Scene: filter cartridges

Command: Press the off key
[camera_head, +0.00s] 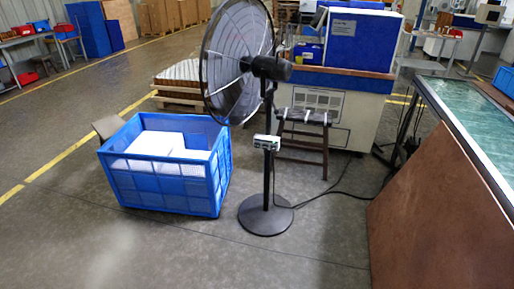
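A black pedestal fan (265,67) stands on the grey floor in the middle of the head view, its caged head turned to the left. A small light control box (267,142) is fixed to its pole, about halfway up. The box has a few small dark and green marks on its front. The off key is too small to tell apart there. The fan's round base (265,216) rests on the floor. Neither of my grippers is in view.
A blue crate (165,190) holding white blocks stands left of the fan. A dark step stool (304,135) and a white-and-blue machine (345,80) are behind it. A cable (335,194) runs right across the floor. A brown panel (430,215) fills the lower right. The front floor is clear.

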